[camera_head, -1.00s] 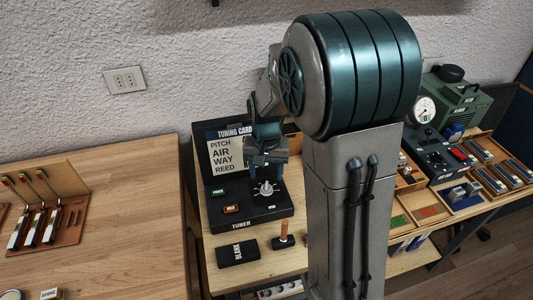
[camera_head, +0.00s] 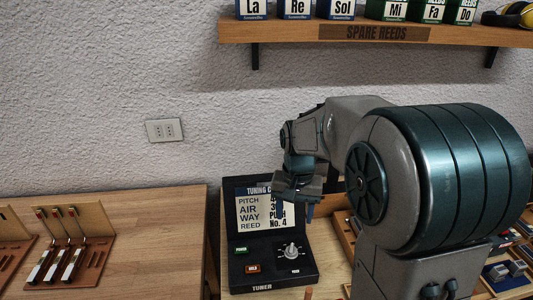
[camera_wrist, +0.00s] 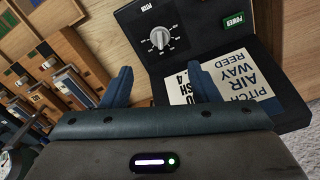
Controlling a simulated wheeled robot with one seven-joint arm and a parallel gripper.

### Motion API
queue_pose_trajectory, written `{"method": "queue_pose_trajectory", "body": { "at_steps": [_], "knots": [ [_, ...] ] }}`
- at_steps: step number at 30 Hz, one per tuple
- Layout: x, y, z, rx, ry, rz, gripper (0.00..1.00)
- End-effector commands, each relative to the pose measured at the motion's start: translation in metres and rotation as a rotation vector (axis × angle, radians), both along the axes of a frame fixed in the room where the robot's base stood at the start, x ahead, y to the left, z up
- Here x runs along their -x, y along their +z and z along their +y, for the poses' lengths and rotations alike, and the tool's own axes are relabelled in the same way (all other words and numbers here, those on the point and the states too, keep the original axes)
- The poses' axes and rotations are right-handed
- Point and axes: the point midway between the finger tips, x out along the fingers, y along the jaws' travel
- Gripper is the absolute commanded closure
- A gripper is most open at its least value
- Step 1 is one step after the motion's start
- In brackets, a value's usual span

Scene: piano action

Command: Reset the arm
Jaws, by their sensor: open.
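My gripper (camera_head: 296,208) hangs in front of the tuner's upright card panel in the head view, with its fingers pointing down. In the wrist view my gripper (camera_wrist: 160,84) shows two blue fingers spread apart with nothing between them. The black tuner box (camera_head: 233,267) has a grey knob (camera_head: 291,250), a green POWER button (camera_head: 241,250) and a red-orange button (camera_head: 252,268). The tuning card (camera_head: 252,212) is partly hidden behind my gripper. In the wrist view the knob (camera_wrist: 160,38) lies beyond the fingertips, apart from them.
A shelf (camera_head: 300,30) labelled SPARE REEDS holds several boxes above. A wooden table (camera_head: 150,240) at left carries a rack of tools (camera_head: 70,255). A wall socket (camera_head: 164,130) is behind. Wooden trays (camera_wrist: 50,65) show at left in the wrist view.

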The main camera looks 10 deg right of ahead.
Motion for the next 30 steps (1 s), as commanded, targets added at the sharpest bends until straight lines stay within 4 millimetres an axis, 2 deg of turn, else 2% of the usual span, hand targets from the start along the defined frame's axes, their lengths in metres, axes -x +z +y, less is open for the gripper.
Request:
{"method": "queue_pose_trajectory", "body": {
  "at_steps": [5,13,18,21,25,30],
  "knots": [
    [0.018,0.01,-0.001,-0.009,0.033,-0.028,0.45],
    [0.088,0.03,-0.004,-0.013,0.175,-0.139,0.45],
    [0.131,0.031,-0.005,0.009,0.267,-0.205,0.45],
    [0.15,0.029,-0.005,0.025,0.307,-0.231,0.45],
    [0.164,0.026,-0.005,0.04,0.341,-0.255,0.45],
    [0.169,0.024,-0.005,0.047,0.355,-0.262,0.45]
  ]
}}
